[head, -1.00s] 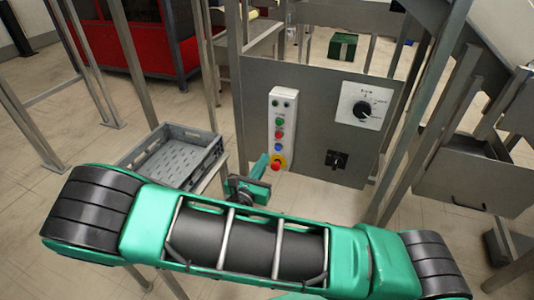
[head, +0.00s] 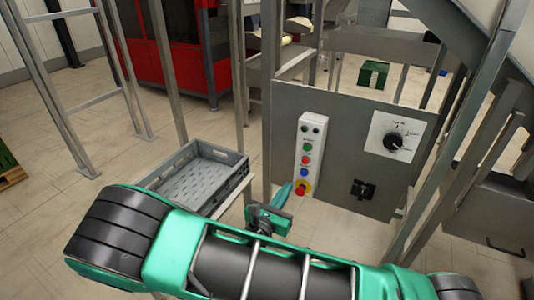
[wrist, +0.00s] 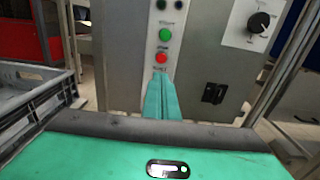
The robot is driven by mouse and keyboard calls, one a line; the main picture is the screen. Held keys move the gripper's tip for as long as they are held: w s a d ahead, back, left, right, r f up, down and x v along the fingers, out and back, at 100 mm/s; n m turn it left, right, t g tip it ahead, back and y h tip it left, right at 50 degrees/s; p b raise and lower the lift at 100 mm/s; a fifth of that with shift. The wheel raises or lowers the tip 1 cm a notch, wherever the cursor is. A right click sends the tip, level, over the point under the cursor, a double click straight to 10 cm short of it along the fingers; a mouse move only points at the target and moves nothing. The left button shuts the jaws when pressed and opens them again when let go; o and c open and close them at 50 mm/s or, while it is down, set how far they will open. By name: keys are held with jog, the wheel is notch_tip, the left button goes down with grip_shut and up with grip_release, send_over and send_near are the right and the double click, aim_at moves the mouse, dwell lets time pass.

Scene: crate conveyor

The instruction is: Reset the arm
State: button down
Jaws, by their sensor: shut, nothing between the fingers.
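My gripper (head: 284,192) has teal fingers pressed together, with nothing between them. In the head view it is just left of the lower end of a white button panel (head: 310,145). In the wrist view the fingertips (wrist: 161,76) overlap the panel just below a red button (wrist: 161,58). A green button (wrist: 165,34) shows above that. The head view also shows a blue button (head: 303,173) and a red stop knob (head: 301,188) on a yellow base. I cannot tell whether the fingers touch the panel. My green arm spans the bottom of the head view.
A grey metal cabinet (head: 345,185) carries the panel, a rotary dial (head: 393,141) and a black latch (head: 362,190). A grey crate (head: 172,176) stands left of my gripper. Metal posts rise on both sides. A red machine (head: 150,60) stands behind, with open floor at left.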

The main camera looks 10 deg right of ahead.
jog(key=s+d+r+m+g, duration=0.1)
jog(key=s+d+m+g, duration=0.2)
jog(key=d+m+g, duration=0.3)
jog(key=s+d+r+m+g, duration=0.1)
jog(key=s+d+m+g, duration=0.25)
jog(key=d+m, duration=0.45)
jog(key=s+d+r+m+g, duration=0.25)
jog(key=d+m+g, duration=0.25)
jog(key=d, duration=0.3)
jog(key=s+d+r+m+y, duration=0.1)
jog(key=s+r+m+y, duration=0.4)
jog(key=s+m, duration=0.3)
jog(key=s+d+r+m+y, duration=0.1)
jog(key=s+r+m+y, duration=0.5)
jog(key=s, duration=0.7)
jog(key=shift+s+d+r+m, duration=0.15)
jog(key=shift+s+r+m, duration=0.1)
jog(key=shift+m, duration=0.75)
jog(key=shift+w, duration=0.1)
jog(key=shift+w+f, duration=0.25)
jog(key=shift+w, duration=0.35)
